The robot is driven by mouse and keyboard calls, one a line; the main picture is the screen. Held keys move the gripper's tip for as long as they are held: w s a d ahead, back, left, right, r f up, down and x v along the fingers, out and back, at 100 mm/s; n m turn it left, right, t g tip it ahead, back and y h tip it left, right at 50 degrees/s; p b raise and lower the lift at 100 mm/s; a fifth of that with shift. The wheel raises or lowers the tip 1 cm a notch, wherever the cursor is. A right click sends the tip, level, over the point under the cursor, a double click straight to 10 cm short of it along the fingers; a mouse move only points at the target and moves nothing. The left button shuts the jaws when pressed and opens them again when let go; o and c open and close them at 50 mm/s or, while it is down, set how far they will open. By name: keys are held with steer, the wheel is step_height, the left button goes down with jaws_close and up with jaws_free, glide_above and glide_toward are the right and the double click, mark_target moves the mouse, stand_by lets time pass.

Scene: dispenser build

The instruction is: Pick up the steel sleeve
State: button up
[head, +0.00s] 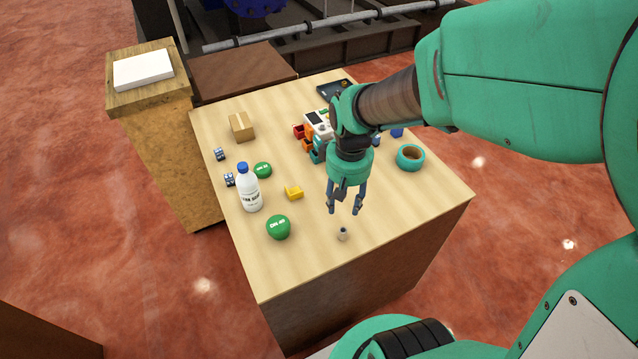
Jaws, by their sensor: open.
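A small greyish cylinder, which looks like the steel sleeve (342,234), stands near the front edge of the wooden table (300,268). My gripper (344,211) is open and points down above the table, a little behind the sleeve in the picture. Nothing shows between its fingers. The fingertips look apart from the sleeve, though their exact height above the table is hard to tell.
Left of my gripper are a yellow block (293,193), green balls (278,227), a white bottle (250,192) and a cardboard box (242,127). A teal tape roll (410,158) lies right. Coloured bins (308,145) stand behind, partly hidden by my arm. The front right tabletop is clear.

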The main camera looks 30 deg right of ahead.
mark_target(343, 230)
steer(key=shift+d+f, duration=0.25)
steer(key=shift+f, duration=0.3)
steer(key=shift+d+f, duration=0.2)
steer(key=shift+f, duration=0.3)
steer(key=shift+f+b, duration=0.65)
steer(key=shift+f, duration=3.6)
steer(key=shift+f+b, duration=0.6)
steer(key=shift+f, duration=2)
jaws_close()
